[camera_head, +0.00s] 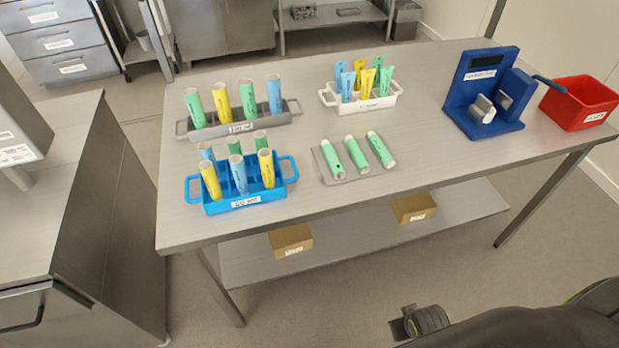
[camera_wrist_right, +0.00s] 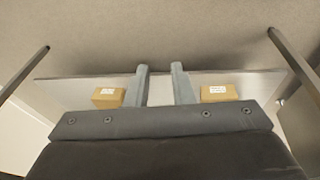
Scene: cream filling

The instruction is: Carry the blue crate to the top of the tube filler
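The blue crate (camera_head: 222,206) stands on the near left part of the steel table, with a handle at each end and a label on its front. It holds several upright yellow, blue and green tubes. No gripper touches it. A grey machine with a label (camera_head: 16,154) is cut off at the left edge; I cannot tell if it is the tube filler. My right gripper (camera_head: 424,322) is low in front of the table, far from the crate. Its fingers (camera_wrist_right: 160,84) are apart and empty in the right wrist view. My left gripper is out of view.
A grey crate (camera_head: 214,130) stands behind the blue one. A white crate (camera_head: 379,103), a tray (camera_head: 333,178) of green tubes, a blue device (camera_head: 459,98) and a red basket (camera_head: 580,104) share the table (camera_head: 300,98). Brown boxes (camera_head: 291,242) lie on the shelf below.

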